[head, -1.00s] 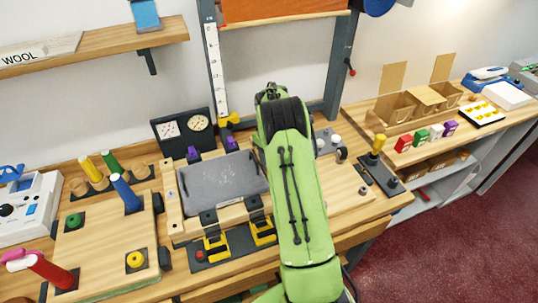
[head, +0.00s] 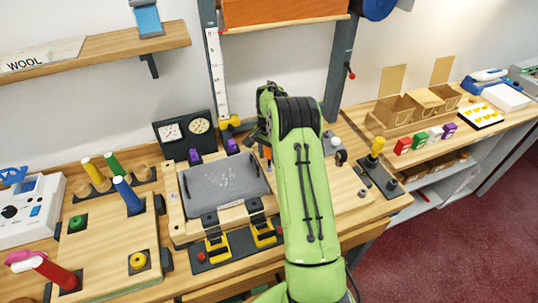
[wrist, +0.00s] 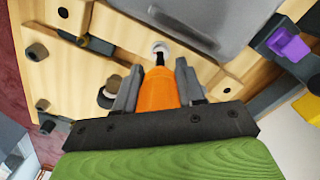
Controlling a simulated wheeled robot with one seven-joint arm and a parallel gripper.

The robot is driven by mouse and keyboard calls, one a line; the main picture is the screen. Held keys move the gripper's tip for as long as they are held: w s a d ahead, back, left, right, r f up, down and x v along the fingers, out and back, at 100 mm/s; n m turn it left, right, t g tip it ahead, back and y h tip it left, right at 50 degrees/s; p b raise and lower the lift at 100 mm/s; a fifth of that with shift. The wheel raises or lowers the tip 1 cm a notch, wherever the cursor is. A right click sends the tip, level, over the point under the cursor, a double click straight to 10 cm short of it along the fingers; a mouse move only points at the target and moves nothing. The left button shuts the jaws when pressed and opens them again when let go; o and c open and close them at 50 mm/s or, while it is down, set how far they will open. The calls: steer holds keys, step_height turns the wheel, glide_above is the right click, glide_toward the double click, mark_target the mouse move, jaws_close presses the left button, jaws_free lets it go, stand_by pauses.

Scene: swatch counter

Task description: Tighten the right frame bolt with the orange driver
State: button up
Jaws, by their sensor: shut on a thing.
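The orange driver (wrist: 158,92) is held between the two fingers of my gripper (wrist: 155,88) in the wrist view. Its dark shaft reaches the right frame bolt (wrist: 160,46), a pale round head in the wooden frame beside the grey slate (wrist: 200,20). The tip appears at the bolt head; I cannot tell whether it is seated. In the head view a bit of orange driver (head: 268,152) shows left of my green arm, at the right edge of the slate (head: 225,182). My arm hides the bolt and most of the gripper there.
Purple clamps (head: 233,146) stand behind the slate and yellow-handled clamps (head: 217,248) in front. Gauges (head: 185,130) stand at the back left. A yellow-handled tool (head: 376,150) stands in a dark rack at the right. A wheel-like part (head: 341,157) is right of my arm.

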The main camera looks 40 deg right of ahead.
steer(key=shift+r+p, duration=1.55)
steer(key=shift+r, duration=0.85)
